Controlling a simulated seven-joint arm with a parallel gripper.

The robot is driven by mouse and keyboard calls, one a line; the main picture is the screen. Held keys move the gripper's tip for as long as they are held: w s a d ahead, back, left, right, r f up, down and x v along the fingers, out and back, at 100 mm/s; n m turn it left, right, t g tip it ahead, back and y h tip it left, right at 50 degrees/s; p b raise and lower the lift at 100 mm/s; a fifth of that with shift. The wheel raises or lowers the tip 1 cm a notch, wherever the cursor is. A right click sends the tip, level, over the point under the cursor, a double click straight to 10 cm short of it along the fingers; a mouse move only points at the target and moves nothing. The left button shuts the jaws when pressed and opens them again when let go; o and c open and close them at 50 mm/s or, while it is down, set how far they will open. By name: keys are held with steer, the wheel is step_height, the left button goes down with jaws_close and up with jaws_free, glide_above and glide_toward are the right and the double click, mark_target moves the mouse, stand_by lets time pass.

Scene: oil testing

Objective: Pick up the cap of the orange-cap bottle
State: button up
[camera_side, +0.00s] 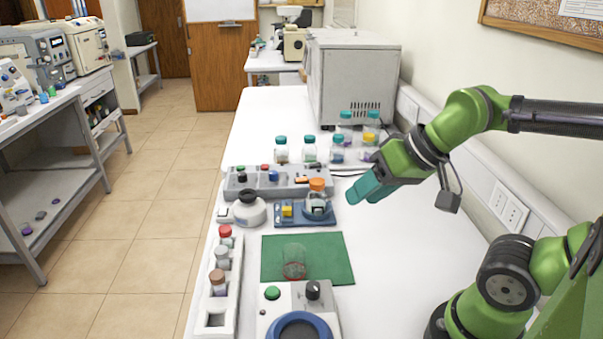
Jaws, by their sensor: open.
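The orange-cap bottle (316,204) stands upright on a small blue device near the middle of the white table. Its orange cap (317,184) is on top of it. My gripper (362,198) has teal fingers and hangs to the right of the bottle, apart from it, with the fingers pointing down and left. It is open, and I see nothing held between the fingers.
Several capped bottles (338,148) stand behind, near a grey box-shaped machine (352,80). A grey control panel (290,188) lies behind the blue device (286,222). A green mat (335,262) with a clear beaker (294,262) lies in front. A white vial rack (235,285) stands front left. The table's right side is clear.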

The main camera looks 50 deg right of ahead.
steer(key=o, duration=0.5)
steer(key=shift+d+f, duration=0.1)
steer(key=r+n+g+h, duration=0.2)
steer(key=n+g, duration=0.5)
steer(key=n, duration=1.3)
glide_above(317, 181)
steer(key=f, duration=1.1)
steer(key=shift+w, duration=0.25)
steer(key=shift+s+f, duration=0.2)
steer(key=shift+f, duration=2.55)
